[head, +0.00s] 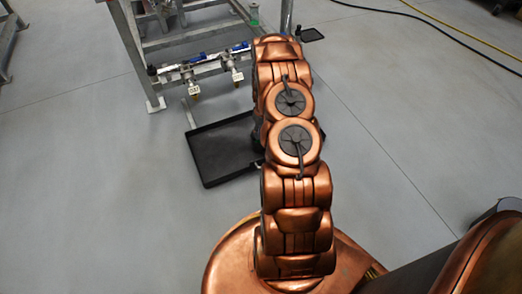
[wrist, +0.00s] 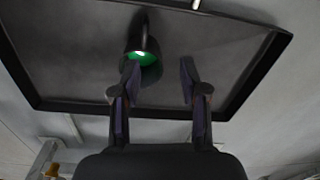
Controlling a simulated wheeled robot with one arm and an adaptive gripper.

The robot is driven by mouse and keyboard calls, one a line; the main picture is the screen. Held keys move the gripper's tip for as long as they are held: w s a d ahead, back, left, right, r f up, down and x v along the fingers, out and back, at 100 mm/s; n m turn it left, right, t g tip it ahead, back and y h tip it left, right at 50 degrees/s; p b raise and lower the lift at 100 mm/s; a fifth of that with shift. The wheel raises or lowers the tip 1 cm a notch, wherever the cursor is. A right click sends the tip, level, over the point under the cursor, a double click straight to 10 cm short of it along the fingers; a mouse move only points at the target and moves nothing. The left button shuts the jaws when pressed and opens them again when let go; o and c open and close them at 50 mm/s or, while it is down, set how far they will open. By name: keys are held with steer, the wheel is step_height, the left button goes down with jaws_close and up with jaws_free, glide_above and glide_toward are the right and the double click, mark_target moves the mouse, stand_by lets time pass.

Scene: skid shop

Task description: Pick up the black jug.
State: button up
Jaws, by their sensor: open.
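The black jug (wrist: 149,45) shows in the wrist view, with a bright green patch on it. It is in the black tray (wrist: 75,104), close to the tips of my gripper. My gripper (wrist: 159,66) is open, with its two fingers apart. The left finger overlaps the jug's lower part in the picture, and the right finger is clear to its right. I cannot tell whether a finger touches the jug. In the head view the tray (head: 207,176) lies on the floor. My arm hides my gripper and most or all of the jug there.
A grey metal frame (head: 152,60) with blue-handled valves (head: 187,72) stands behind the tray. The grey floor left and right of my arm is clear.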

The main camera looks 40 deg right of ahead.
mark_target(257, 147)
steer(key=f, duration=0.2)
steer(key=d+f+b, duration=0.1)
steer(key=f, duration=0.1)
steer(key=s+f, duration=0.1)
steer(key=f, duration=0.1)
steer(key=shift+s+d+f, duration=0.1)
steer(key=shift+d+f, duration=0.3)
steer(key=shift+s+a+f+b, duration=0.15)
steer(key=shift+f+b, duration=0.8)
steer(key=shift+f, duration=0.9)
steer(key=shift+s+d+f+b, duration=0.1)
steer(key=shift+f+b, duration=0.85)
steer(key=shift+f, duration=0.9)
steer(key=shift+a, duration=0.1)
jaws_close()
